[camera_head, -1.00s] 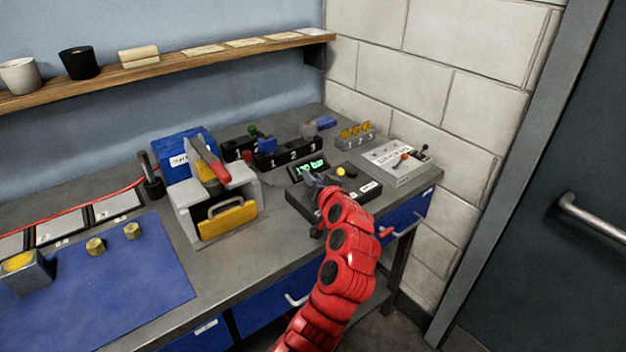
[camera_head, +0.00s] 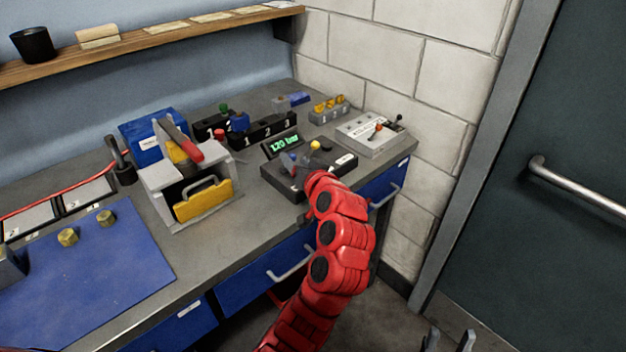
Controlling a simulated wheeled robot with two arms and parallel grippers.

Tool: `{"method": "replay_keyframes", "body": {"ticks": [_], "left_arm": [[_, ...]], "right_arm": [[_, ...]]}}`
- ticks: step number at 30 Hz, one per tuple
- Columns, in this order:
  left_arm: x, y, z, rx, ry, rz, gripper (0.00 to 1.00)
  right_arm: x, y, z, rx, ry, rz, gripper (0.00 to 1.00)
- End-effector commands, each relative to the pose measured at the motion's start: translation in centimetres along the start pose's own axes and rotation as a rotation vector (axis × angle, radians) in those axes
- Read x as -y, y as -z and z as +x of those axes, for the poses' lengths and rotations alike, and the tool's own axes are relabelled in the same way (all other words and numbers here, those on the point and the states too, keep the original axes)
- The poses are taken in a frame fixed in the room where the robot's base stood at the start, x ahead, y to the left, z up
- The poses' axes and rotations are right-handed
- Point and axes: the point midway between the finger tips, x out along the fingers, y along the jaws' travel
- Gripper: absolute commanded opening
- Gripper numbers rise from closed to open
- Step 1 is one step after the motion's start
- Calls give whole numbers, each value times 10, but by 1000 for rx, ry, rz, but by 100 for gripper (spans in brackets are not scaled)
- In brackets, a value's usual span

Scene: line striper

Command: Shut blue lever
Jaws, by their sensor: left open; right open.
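A dark control box (camera_head: 282,186) with a lit green display (camera_head: 284,146) sits on the right part of the bench. A small blue lever handle (camera_head: 289,158) shows on top of it, partly covered by my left gripper. A yellow knob (camera_head: 315,145) stands behind. My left gripper (camera_head: 303,164) is open over the box, close to the blue handle. I cannot tell whether it touches the handle. My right gripper (camera_head: 450,341) is open and empty at the bottom edge, far from the box; only its fingertips show.
A grey switch box (camera_head: 372,140) with an orange-knobbed lever stands right of the control box. A clamp machine with a yellow panel (camera_head: 203,201) is on the left. The wall and door (camera_head: 580,100) bound the right.

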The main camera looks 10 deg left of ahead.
Motion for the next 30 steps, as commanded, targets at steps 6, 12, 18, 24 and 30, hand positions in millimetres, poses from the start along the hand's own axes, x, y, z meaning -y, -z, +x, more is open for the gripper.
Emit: {"method": "replay_keyframes", "body": {"ticks": [6,12,18,24,30], "left_arm": [[-2,0,-60,-4,-3,1,56],[-1,0,-99,-5,-1,2,56],[0,0,-115,0,1,1,56],[0,0,-117,1,1,1,56],[0,0,-116,1,1,1,56]], "right_arm": [[0,-2,-10,0,0,0,50],[1,-2,-14,0,0,0,50],[1,-2,-15,0,0,0,50],[1,-2,-15,0,0,0,50],[1,-2,-15,0,0,0,50]]}}
